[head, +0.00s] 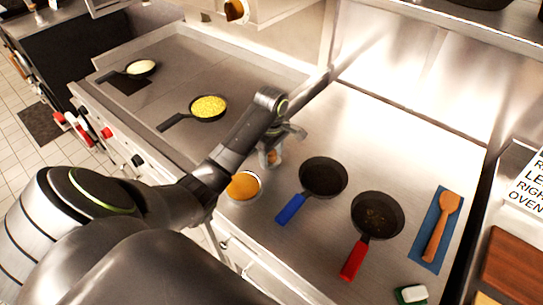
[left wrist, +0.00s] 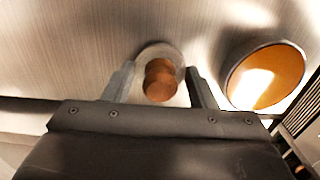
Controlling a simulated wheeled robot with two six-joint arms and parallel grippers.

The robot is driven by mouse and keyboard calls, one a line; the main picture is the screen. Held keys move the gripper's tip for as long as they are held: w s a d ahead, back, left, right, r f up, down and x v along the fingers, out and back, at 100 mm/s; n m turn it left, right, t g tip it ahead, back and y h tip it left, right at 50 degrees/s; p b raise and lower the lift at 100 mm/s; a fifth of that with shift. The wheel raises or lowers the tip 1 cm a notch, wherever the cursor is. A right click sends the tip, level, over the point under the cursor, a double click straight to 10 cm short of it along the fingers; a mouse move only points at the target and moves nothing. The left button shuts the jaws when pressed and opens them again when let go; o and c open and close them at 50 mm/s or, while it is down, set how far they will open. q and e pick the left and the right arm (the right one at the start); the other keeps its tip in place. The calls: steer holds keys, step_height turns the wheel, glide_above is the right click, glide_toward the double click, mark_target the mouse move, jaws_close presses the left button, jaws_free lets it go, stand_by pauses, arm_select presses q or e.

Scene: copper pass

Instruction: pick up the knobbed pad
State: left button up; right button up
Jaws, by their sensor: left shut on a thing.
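The knobbed pad shows in the left wrist view as a brown round knob (left wrist: 160,80) on a pale grey disc (left wrist: 152,50). In the head view it is small and partly hidden by my left gripper (head: 272,155). In the left wrist view my left gripper (left wrist: 160,70) has one finger on each side of the pad and is shut on it. I cannot tell whether the pad is clear of the steel top. My right gripper is not in view.
A round orange-filled container (head: 243,186) is close beside the left gripper. A blue-handled pan (head: 324,177) and a red-handled pan (head: 377,214) stand to the right, then a wooden spatula (head: 442,225) on a blue mat (head: 428,222). A pan of yellow food (head: 208,107) is on the griddle.

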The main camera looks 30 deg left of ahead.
arm_select(q)
step_height(320, 180, up, 2)
steer(key=shift+r, duration=0.25)
step_height(320, 180, up, 6)
steer(key=p, duration=0.6)
steer(key=shift+r+p, duration=0.2)
steer(key=shift+p, duration=0.15)
steer(key=shift+r+p, duration=0.35)
steer(key=o, duration=0.4)
steer(key=c, duration=0.3)
steer(key=shift+f, duration=0.1)
